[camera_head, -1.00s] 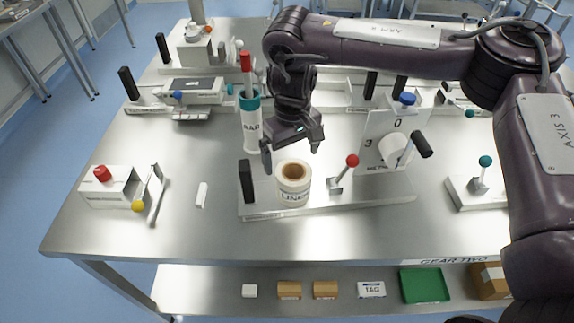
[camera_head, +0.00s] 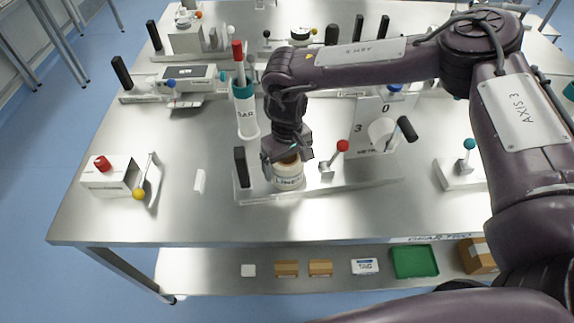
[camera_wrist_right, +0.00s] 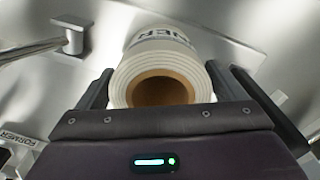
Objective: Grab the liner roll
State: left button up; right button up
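The liner roll (camera_head: 289,178) is a white cylinder with dark lettering, upright on a low base plate with posts on the table. My right gripper (camera_head: 287,158) is over it from above and hides much of its top. In the right wrist view, the roll (camera_wrist_right: 190,88) shows its brown hollow core, with one dark finger on each side. The right gripper (camera_wrist_right: 160,75) looks open around the roll, with thin gaps beside the fingers; contact is not clear. My left gripper is not in view.
A black post (camera_head: 241,168) stands close left of the roll, a red-knobbed lever (camera_head: 342,147) to its right. A white tube holder (camera_head: 246,110) stands behind. A box with a red button (camera_head: 108,175) is at left. The table's front strip is clear.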

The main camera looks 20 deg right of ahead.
jog(key=c, duration=1)
jog(key=shift+c, duration=0.2)
jog(key=shift+w+r, duration=0.1)
jog(key=shift+r, duration=0.05)
